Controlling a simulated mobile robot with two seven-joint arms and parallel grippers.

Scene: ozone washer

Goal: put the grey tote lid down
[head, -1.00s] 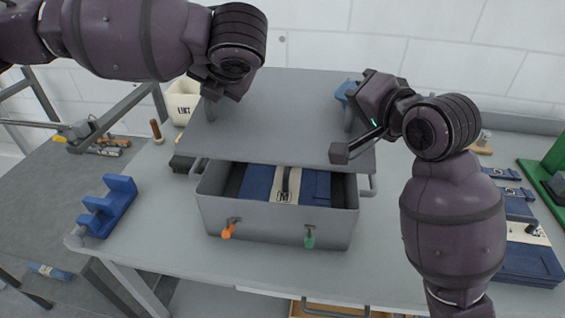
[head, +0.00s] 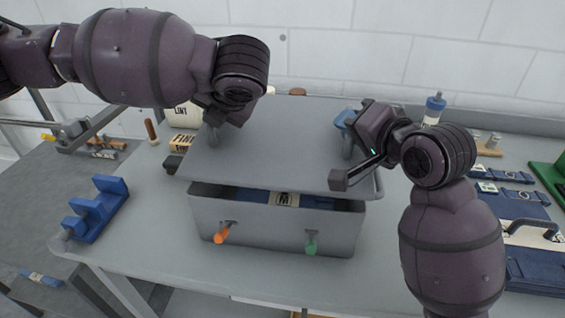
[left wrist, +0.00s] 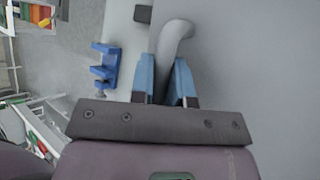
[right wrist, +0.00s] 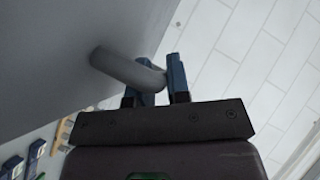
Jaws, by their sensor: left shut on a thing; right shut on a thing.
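The grey tote lid (head: 262,158) is a flat panel held over the grey tote (head: 270,225). Its near edge shows just above the tote's front, and a narrow gap there shows dark blue contents with a pale "M" label. My left gripper (left wrist: 168,82) is shut on the lid's left handle (left wrist: 172,42). My right gripper (right wrist: 158,82) is shut on the lid's right handle (right wrist: 125,68). In the head view the left fingertips are mostly hidden behind the wrist. The lid hides the back of the tote, so I cannot tell whether it touches the rim there.
A blue stepped holder (head: 97,208) stands at the left. Blue cases (head: 520,220) lie at the right. The bench front is clear.

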